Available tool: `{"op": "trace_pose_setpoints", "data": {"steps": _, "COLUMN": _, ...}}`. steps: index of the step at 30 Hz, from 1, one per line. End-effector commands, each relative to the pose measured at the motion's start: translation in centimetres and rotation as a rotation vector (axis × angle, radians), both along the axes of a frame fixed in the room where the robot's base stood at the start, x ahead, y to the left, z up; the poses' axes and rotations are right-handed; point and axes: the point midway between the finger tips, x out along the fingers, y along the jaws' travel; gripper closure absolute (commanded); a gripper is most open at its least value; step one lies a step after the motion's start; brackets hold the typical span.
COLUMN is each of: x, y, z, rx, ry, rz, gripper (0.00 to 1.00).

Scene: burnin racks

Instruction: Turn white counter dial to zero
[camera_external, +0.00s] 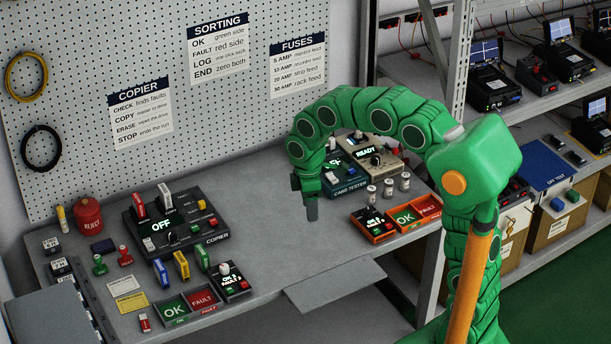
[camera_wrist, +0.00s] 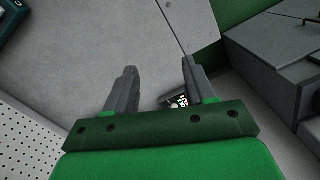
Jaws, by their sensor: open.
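A small dark counter box (camera_external: 232,285) with a lit display stands at the front of the bench, and a pale dial (camera_external: 224,268) sits at its top. A similar counter (camera_external: 371,219) with a pale knob stands at the orange tray. I cannot tell which one the task calls white, and the dial settings are too small to read. My gripper (camera_external: 312,212) points down above the middle of the bench, between the two counters and touching neither. In the wrist view its fingers (camera_wrist: 160,85) are apart and empty. A small lit panel (camera_wrist: 178,101) shows partly behind the right finger.
The copier (camera_external: 190,222) reads OFF at the left. The card tester (camera_external: 345,178) and a READY device (camera_external: 374,158) stand behind my arm. OK and FAULT trays (camera_external: 188,318) sit at the front edge. The bench middle (camera_external: 275,235) is clear.

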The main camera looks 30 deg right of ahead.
Motion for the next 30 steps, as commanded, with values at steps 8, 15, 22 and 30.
{"op": "trace_pose_setpoints", "data": {"steps": 8, "x": 3.8, "y": 7.3, "z": -2.6, "rx": 0.015, "ry": -0.01, "rz": 0.255, "gripper": 0.46}}
{"op": "trace_pose_setpoints", "data": {"steps": 15, "x": 6.1, "y": 13.9, "z": -5.2, "rx": 0.027, "ry": -0.022, "rz": 0.471, "gripper": 0.46}}
{"op": "trace_pose_setpoints", "data": {"steps": 22, "x": 7.2, "y": 19.7, "z": -7.8, "rx": 0.038, "ry": -0.033, "rz": 0.658, "gripper": 0.46}}
{"op": "trace_pose_setpoints", "data": {"steps": 30, "x": 7.6, "y": 22.7, "z": -9.1, "rx": 0.044, "ry": -0.042, "rz": 0.754, "gripper": 0.46}}
